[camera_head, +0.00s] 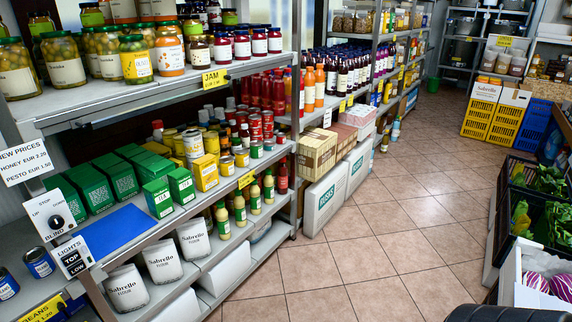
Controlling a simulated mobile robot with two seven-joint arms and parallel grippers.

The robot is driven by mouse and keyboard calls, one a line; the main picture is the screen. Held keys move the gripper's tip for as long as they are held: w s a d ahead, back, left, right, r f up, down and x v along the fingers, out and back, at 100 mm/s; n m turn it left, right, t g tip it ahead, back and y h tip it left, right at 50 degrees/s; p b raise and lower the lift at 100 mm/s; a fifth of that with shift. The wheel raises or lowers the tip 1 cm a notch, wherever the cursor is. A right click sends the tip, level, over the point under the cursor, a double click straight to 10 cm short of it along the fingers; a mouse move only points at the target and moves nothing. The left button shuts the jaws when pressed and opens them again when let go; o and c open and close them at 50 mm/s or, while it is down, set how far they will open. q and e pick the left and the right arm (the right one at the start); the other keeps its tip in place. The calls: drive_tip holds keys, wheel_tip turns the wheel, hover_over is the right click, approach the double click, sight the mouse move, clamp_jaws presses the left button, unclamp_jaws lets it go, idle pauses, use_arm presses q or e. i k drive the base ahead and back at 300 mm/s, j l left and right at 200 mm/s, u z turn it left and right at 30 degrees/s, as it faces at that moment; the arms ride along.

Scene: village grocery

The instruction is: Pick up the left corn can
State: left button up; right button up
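Neither of my grippers shows in the head view. Several small cans stand on the middle shelf (262,171) of the left rack. At the front of this group, a can with a yellow and white label (227,166) stands upright just right of a yellow box. A similar can (242,158) stands to its right, and a third (256,149) further right. Yellow cans (193,145) stand behind the yellow box. The labels are too small to read, so I cannot tell for sure which are corn.
Green boxes (160,197) and a yellow box (205,173) stand left of the cans, near a blue mat (112,232). Jars (170,52) fill the shelf above. White Sabrello bags (162,261) stand below. The tiled aisle (370,250) is clear; crates (540,215) line its right side.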

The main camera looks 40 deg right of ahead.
sight(226, 163)
drive_tip(key=z, duration=0.95)
drive_tip(key=i+l+u, duration=0.1)
drive_tip(key=i+l, duration=0.45)
drive_tip(key=i+l+u, duration=0.15)
drive_tip(key=i+l, duration=0.15)
drive_tip(key=i+l+u, duration=0.1)
drive_tip(key=i+l, duration=0.15)
drive_tip(key=l, duration=0.15)
drive_tip(key=i+l+u, duration=0.1)
drive_tip(key=i+l, duration=0.15)
drive_tip(key=l, duration=0.15)
drive_tip(key=i+l, duration=0.25)
drive_tip(key=i+l+u, duration=0.15)
drive_tip(key=l, duration=0.35)
drive_tip(key=i+l+u, duration=0.1)
drive_tip(key=i+l, duration=0.2)
drive_tip(key=l, duration=0.1)
